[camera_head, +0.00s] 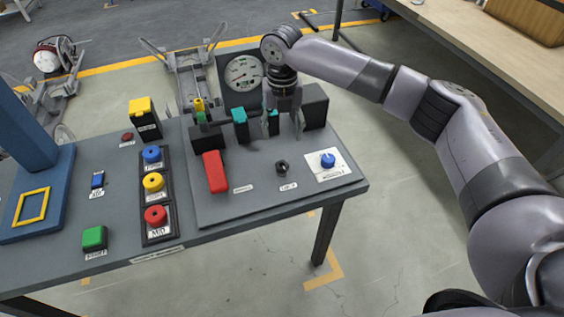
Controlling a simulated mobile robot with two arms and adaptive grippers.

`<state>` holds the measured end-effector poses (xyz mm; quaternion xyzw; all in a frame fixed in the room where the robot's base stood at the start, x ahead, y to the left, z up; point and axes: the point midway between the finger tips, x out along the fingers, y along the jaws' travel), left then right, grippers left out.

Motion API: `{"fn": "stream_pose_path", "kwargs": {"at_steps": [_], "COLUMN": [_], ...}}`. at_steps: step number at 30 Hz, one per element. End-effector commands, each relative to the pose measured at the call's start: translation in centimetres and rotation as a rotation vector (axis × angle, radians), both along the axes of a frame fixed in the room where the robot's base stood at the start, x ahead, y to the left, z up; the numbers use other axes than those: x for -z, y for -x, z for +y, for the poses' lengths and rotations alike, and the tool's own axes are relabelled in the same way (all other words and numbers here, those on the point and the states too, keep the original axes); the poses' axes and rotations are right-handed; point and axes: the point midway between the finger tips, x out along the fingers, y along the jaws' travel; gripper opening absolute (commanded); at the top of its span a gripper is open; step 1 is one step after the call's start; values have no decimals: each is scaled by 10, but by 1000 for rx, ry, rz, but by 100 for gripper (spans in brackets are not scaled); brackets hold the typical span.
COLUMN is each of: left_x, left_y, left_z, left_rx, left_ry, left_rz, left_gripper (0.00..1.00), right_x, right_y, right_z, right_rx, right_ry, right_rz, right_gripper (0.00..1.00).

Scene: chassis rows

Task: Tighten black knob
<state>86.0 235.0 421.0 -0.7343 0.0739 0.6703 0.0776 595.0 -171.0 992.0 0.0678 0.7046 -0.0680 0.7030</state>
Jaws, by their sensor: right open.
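The small black knob (282,167) stands on the grey raised panel (240,205) near the front right of the table, with a small white label in front of it. My right gripper (284,134) points down above the panel, behind the knob in the picture. Its fingers are apart, and it is not touching the knob. A teal part (273,123) shows between or behind the fingers; I cannot tell whether it touches them. My left gripper is not in view.
A blue knob (328,160) on a white plate is right of the black knob. A red lever (215,171) lies to its left. A gauge (243,73) and dark blocks (314,106) stand behind. Red, yellow and blue buttons (153,182) are farther left. The panel's front is clear.

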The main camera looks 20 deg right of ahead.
Motion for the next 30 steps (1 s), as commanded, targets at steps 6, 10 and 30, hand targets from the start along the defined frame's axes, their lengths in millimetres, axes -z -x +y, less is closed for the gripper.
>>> {"fn": "stream_pose_path", "kwargs": {"at_steps": [6,10,30], "left_x": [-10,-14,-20], "left_y": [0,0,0], "left_z": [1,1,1], "left_rx": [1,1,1], "left_ry": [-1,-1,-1], "left_rz": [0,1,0], "left_gripper": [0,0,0], "right_x": [49,77,137], "right_y": [1,1,0], "right_z": [0,0,0], "right_rx": [1,0,0], "right_ry": [1,3,0], "right_rz": [3,3,-2], "right_gripper": [55,55,55]}}
